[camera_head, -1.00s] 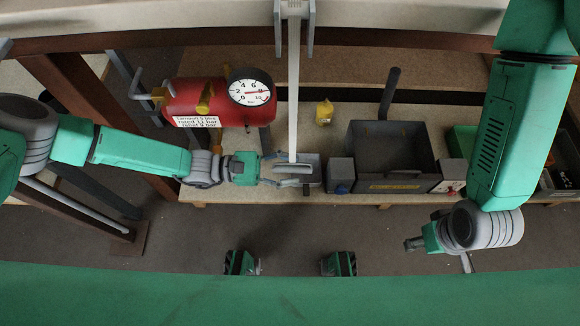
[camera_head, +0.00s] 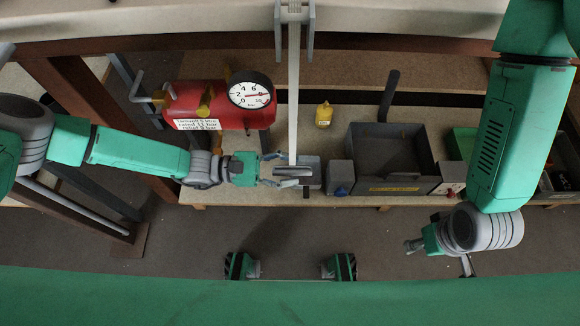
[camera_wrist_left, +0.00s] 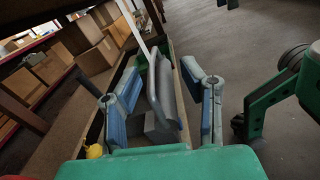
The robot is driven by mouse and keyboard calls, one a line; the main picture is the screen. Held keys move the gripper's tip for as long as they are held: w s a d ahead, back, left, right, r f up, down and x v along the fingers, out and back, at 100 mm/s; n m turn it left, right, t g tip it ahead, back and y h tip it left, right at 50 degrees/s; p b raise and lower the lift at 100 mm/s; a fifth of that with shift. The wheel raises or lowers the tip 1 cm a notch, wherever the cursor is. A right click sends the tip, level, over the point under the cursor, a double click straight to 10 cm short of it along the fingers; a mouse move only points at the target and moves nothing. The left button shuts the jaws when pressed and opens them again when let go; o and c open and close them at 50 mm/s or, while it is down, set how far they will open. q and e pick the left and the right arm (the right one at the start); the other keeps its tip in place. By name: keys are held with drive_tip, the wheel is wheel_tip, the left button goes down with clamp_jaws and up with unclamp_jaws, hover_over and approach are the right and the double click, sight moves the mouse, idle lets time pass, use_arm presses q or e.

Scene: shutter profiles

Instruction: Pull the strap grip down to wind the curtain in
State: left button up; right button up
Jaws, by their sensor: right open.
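A pale strap (camera_head: 293,90) hangs from a bracket at the top of the head view and also shows in the left wrist view (camera_wrist_left: 134,22). At its lower end is a dark grey strap grip (camera_head: 307,188), partly hidden by my left fingers. My left gripper (camera_head: 283,170) is open at the strap's lower end, just left of the grip. In the left wrist view its blue-padded fingers (camera_wrist_left: 162,92) stand apart with grey parts between or behind them. Contact cannot be told. My right gripper (camera_head: 414,246) is open and empty at the lower right, away from the strap.
A red tank (camera_head: 205,110) with a gauge (camera_head: 250,92) stands left of the strap. Right of it are a grey open bin (camera_head: 388,180) and a yellow bottle (camera_head: 323,114) on the bench. Brown posts stand at left.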

use_arm(q)
drive_tip(key=shift+a, duration=0.1)
drive_tip(key=a, duration=1.2)
drive_tip(key=shift+d+f, duration=0.1)
